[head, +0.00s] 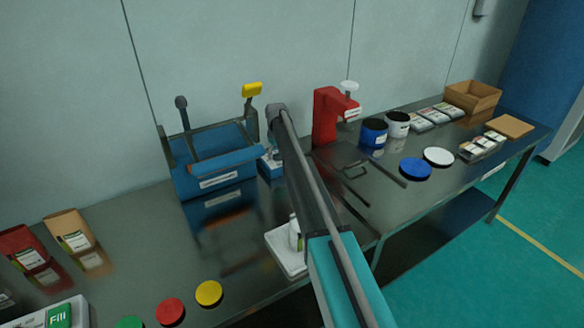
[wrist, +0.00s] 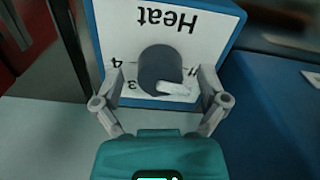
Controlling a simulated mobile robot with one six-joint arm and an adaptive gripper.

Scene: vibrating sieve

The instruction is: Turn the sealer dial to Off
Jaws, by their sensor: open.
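The sealer dial (wrist: 157,66) is a dark grey round knob with a white pointer, on a white panel (wrist: 112,20) marked "Heat", which reads upside down in the wrist view. The pointer lies toward the lower right there. The marks 4 and 3 show at the knob's left; marks at the right are partly hidden by a finger. My gripper (wrist: 161,78) is open, with one finger on each side of the knob; contact cannot be told. In the head view the dial's small blue box (head: 270,168) stands right of the blue sealer (head: 215,170), partly behind my arm.
A red press (head: 326,115) stands right of my arm. Blue and white tubs (head: 374,133) stand beyond it. A white scale (head: 285,255) sits near the front edge. The bench's middle left is clear.

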